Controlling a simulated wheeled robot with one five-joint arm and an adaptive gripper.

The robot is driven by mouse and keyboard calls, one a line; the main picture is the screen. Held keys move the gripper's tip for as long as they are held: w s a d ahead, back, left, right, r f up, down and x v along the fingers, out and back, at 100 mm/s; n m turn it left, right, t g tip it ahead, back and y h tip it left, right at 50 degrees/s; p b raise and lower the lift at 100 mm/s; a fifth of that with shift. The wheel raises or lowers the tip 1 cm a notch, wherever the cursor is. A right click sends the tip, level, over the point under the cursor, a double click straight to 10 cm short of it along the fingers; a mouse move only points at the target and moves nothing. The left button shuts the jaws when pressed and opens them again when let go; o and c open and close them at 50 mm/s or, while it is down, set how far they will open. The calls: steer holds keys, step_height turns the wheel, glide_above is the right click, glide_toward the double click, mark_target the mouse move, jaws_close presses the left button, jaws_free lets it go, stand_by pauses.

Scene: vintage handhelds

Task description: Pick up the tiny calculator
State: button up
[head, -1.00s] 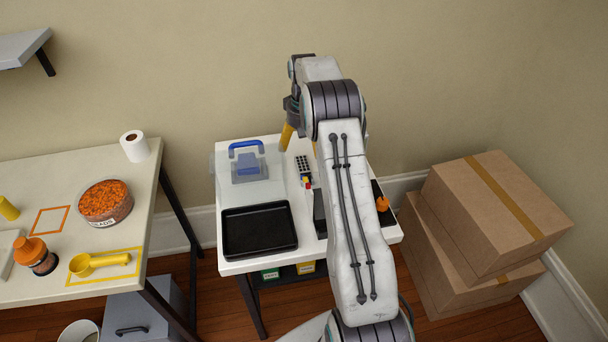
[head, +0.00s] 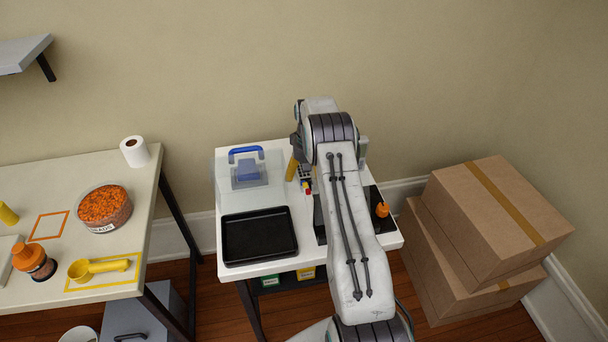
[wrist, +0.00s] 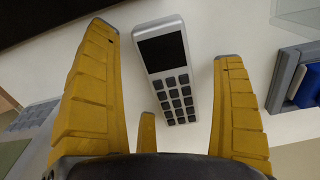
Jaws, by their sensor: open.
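The tiny calculator (wrist: 168,75) is a slim silver-grey slab with a dark screen and several dark keys.
A black tray (head: 260,235) is at the table's front left. A small red and yellow item (head: 308,188) lies near the calculator. A grey keyed device (wrist: 30,120) shows at the wrist view's left. Cardboard boxes (head: 480,215) stand right.

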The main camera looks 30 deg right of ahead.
mark_target(308, 175)
steer(key=shift+f, duration=0.4)
steer(key=shift+c, duration=0.4)
steer(key=c, duration=1.3)
steer(key=shift+o, duration=0.2)
steer(key=shift+r, duration=0.1)
steer(key=shift+r+b, duration=0.55)
steer(key=shift+r, duration=4.45)
